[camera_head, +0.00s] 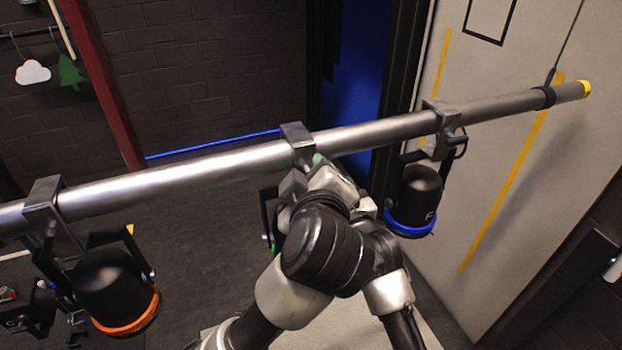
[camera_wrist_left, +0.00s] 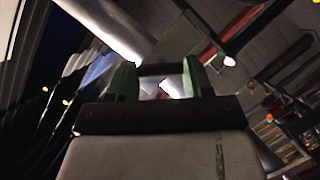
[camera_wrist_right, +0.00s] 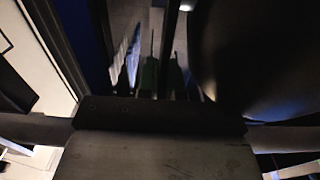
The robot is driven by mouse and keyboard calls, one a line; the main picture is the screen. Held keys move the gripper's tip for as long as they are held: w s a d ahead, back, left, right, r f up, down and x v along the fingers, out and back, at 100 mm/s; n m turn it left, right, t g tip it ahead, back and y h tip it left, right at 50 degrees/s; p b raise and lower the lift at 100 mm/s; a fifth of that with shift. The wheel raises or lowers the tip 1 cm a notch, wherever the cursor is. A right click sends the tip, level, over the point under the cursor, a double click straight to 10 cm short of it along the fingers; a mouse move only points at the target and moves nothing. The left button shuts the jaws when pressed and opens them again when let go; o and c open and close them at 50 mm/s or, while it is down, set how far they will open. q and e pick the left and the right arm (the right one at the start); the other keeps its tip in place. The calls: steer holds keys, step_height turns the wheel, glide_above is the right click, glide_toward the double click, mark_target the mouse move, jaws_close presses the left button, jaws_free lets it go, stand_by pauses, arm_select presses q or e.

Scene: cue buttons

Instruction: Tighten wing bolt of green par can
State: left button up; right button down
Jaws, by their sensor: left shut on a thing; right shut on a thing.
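The green par can shows in the head view only as a bit of green rim and its black yoke arm (camera_head: 266,212); my arms hide its body. Its clamp (camera_head: 297,146) hangs on the middle of the metal bar. My left gripper (camera_head: 320,163) is just below the bar at this clamp. In the left wrist view its green-padded fingers (camera_wrist_left: 160,80) are shut on a dark piece, seemingly the clamp. My right gripper (camera_wrist_right: 163,80) is hidden in the head view. In its wrist view the fingers are close together on a thin dark part beside a large black body (camera_wrist_right: 262,55). I cannot make out the wing bolt.
The metal bar (camera_head: 390,131) runs across the head view. An orange-rimmed par can (camera_head: 108,285) hangs at left and a blue-rimmed one (camera_head: 417,195) close to the right of my arms. A grey wall panel (camera_head: 480,110) stands at right.

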arm_select(q)
steer(key=shift+f+m+y, duration=0.25)
steer(key=shift+m+y, duration=0.05)
steer(key=shift+m, duration=0.1)
arm_select(e)
steer(key=shift+r, duration=0.2)
arm_select(q)
steer(key=o, duration=0.9)
steer(key=shift+r, duration=0.1)
steer(key=shift+o, duration=0.2)
steer(key=shift+r, duration=0.1)
